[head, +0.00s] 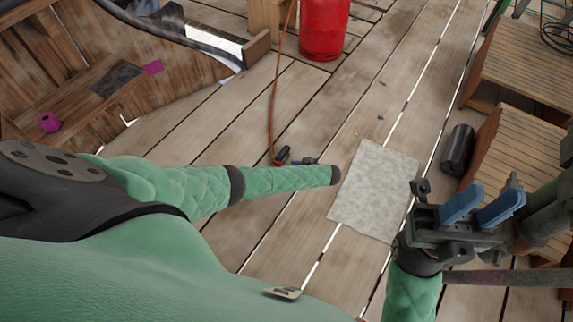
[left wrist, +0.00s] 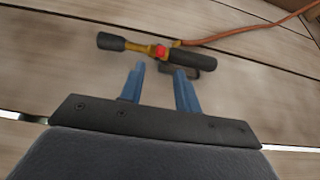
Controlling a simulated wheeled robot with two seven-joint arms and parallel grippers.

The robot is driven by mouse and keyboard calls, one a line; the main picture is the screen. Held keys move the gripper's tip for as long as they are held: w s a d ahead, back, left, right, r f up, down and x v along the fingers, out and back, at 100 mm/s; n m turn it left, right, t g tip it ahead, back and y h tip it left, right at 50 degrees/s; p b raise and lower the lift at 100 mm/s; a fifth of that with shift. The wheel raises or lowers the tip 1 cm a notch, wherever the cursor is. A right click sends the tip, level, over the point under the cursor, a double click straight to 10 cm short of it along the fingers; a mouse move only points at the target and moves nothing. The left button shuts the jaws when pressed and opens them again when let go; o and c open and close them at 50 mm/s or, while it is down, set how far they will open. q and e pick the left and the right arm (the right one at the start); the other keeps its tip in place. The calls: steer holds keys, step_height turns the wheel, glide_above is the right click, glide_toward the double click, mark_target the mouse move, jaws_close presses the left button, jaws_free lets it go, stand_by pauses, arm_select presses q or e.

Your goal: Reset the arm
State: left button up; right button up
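My left arm (head: 275,180), in a green quilted sleeve, reaches in from the left in the head view; its gripper is hidden there. In the left wrist view my left gripper (left wrist: 159,70) has its two blue fingers apart with nothing between them. A torch tool (left wrist: 160,50) with black ends, a yellow body and a red knob lies on the planks beyond the fingertips; it also shows in the head view (head: 283,156), just past my left forearm. My right gripper (head: 482,206) is at the right in the head view, blue fingers apart and empty.
An orange hose (head: 274,95) runs from the torch toward a red gas cylinder (head: 324,28). A grey mat (head: 376,190) lies on the plank floor (head: 225,120). A black cylinder (head: 458,150) and wooden steps (head: 515,150) are at the right. A wooden structure (head: 60,60) stands at the left.

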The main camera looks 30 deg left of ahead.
arm_select(q)
steer(key=shift+d+r, duration=0.2)
steer(key=shift+d, duration=0.15)
stand_by(0.4)
